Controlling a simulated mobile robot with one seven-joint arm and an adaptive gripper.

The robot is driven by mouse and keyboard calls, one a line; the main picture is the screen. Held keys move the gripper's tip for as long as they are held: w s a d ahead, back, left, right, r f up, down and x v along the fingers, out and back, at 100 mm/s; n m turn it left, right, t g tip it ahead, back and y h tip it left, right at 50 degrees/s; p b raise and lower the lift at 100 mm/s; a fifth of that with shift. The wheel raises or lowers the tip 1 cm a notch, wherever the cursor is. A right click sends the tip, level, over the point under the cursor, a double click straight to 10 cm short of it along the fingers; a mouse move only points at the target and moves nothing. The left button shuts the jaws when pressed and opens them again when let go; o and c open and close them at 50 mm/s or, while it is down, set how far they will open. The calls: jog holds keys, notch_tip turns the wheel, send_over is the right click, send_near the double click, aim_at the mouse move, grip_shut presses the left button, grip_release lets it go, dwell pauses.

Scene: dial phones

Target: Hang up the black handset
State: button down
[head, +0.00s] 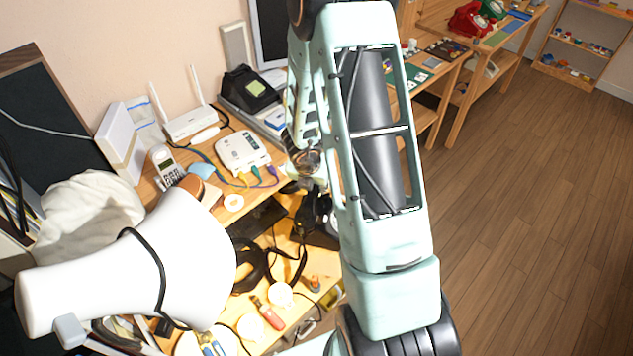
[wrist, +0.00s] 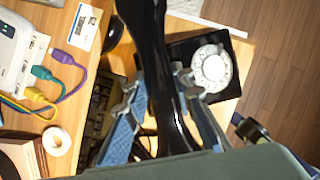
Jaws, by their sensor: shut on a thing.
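The black handset (wrist: 168,85) runs lengthwise down the middle of the wrist view. My gripper (wrist: 160,84) is shut on the handset, with one finger on each side of it. The black dial phone (wrist: 183,52), with a round white dial (wrist: 211,68), lies just right of the handset and below it on the desk. The handset is apart from the phone's dial. From above I cannot tell its height over the cradle, and part of the phone is hidden behind the handset and finger. In the head view my arm hides most of this area.
A black keyboard (wrist: 97,115) lies left of the handset. A white router box (head: 242,151) with coloured cables, a cordless phone (head: 166,166) and a black device with a green screen (head: 248,90) crowd the desk. Red (head: 468,20) and green (head: 492,9) phones stand on a far table.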

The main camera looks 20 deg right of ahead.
jog(key=shift+f+b, duration=2.4)
jog(key=shift+f, duration=0.2)
jog(key=shift+f+b, duration=1.1)
jog(key=shift+b, duration=0.35)
jog(key=c, duration=1.6)
grip_release()
jog(key=shift+r, duration=0.15)
jog(key=shift+v, duration=5.9)
